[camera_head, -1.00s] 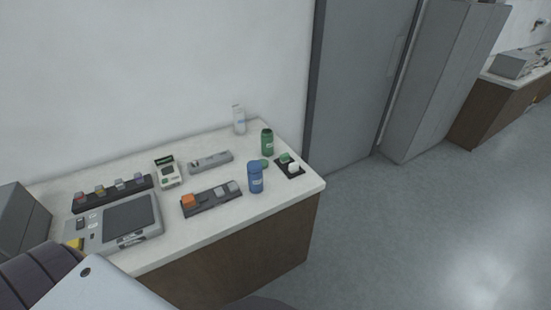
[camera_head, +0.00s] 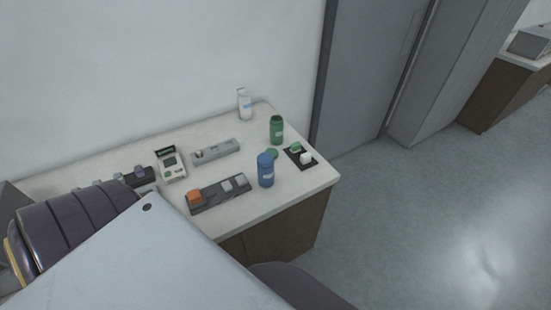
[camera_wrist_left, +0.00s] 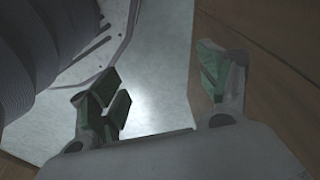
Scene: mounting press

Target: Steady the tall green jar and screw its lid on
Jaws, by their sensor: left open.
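The tall green jar (camera_head: 277,130) stands upright near the back right of the counter. A flat green round piece that looks like its lid (camera_head: 271,153) lies on the counter in front of it, partly behind the blue jar (camera_head: 266,170). In the left wrist view my left gripper (camera_wrist_left: 165,88) is open and empty, its green-padded fingers apart above floor and brown wood. The left gripper is not visible in the head view, where a large arm part covers the lower left. My right gripper is in neither view.
A dark tray (camera_head: 219,194) with an orange block and grey pieces lies at the front. A small black pad (camera_head: 300,156) holds green and white blocks at right. A white bottle (camera_head: 244,104), a grey holder (camera_head: 215,151) and a green-and-white device (camera_head: 171,164) stand behind.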

